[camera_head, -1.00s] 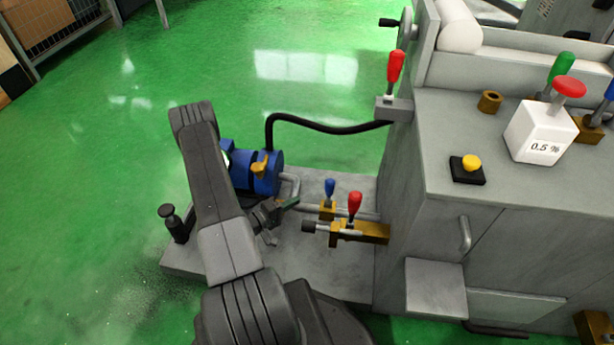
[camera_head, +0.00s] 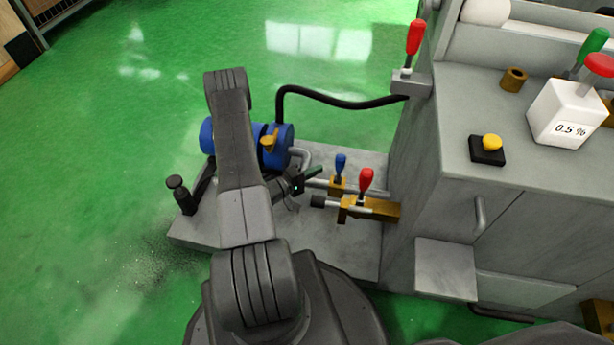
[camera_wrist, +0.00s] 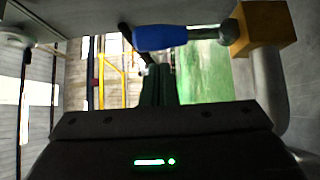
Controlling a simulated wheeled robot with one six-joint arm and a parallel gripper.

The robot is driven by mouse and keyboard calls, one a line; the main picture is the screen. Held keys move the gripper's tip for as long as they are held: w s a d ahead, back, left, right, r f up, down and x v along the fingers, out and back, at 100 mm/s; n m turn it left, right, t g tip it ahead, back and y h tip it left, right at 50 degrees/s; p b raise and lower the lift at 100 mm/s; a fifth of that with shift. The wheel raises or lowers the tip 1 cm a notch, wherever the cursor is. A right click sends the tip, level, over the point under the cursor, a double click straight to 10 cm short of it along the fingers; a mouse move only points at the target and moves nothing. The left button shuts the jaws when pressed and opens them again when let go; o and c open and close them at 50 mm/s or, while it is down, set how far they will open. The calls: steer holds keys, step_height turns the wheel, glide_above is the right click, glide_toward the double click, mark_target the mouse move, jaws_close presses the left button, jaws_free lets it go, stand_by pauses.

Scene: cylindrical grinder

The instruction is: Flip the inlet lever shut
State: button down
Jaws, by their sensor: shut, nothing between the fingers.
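A lever with a blue handle (camera_head: 341,163) stands upright on a small brass valve block (camera_head: 337,184) on the pipe beside the pump. A red-handled lever (camera_head: 366,181) stands upright on a larger brass valve (camera_head: 385,209) just in front. Which one is the inlet lever is not labelled. My gripper (camera_head: 314,173) is shut and empty, a little left of the blue handle. In the wrist view its dark fingers (camera_wrist: 158,85) point ahead, beside the blue handle (camera_wrist: 165,37), which runs sideways from the brass block (camera_wrist: 265,28). Contact cannot be told.
A blue pump (camera_head: 281,146) with a brass-coloured fitting and black hose (camera_head: 340,101) stands behind my arm on a grey base plate (camera_head: 330,245). The grey machine cabinet (camera_head: 410,165) rises at right. Another red lever (camera_head: 414,38) sits at its upper corner. Green floor is open at left.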

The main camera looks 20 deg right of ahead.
mark_target(339, 164)
steer(key=shift+b+x, duration=0.4)
steer(key=shift+x, duration=1.8)
steer(key=s+d+m+y+p, duration=0.1)
steer(key=s+d+r+m+y+p, duration=0.1)
steer(key=d+y, duration=0.1)
steer(key=shift+d+r, duration=0.1)
steer(key=shift+r, duration=0.05)
steer(key=shift+s+d+f+m+y, duration=0.15)
steer(key=shift+s+d+m+y, duration=0.3)
steer(key=shift+d, duration=0.2)
steer(key=shift+s+d+f+m+y, duration=0.2)
steer(key=shift+s+d+m+y, duration=0.15)
steer(key=shift+d, duration=0.25)
steer(key=shift+s+d+f+m+y, duration=0.15)
steer(key=shift+s+d+m+y, duration=0.3)
steer(key=shift+d, duration=0.2)
steer(key=shift+w+d, duration=0.1)
steer(key=shift+r, duration=0.1)
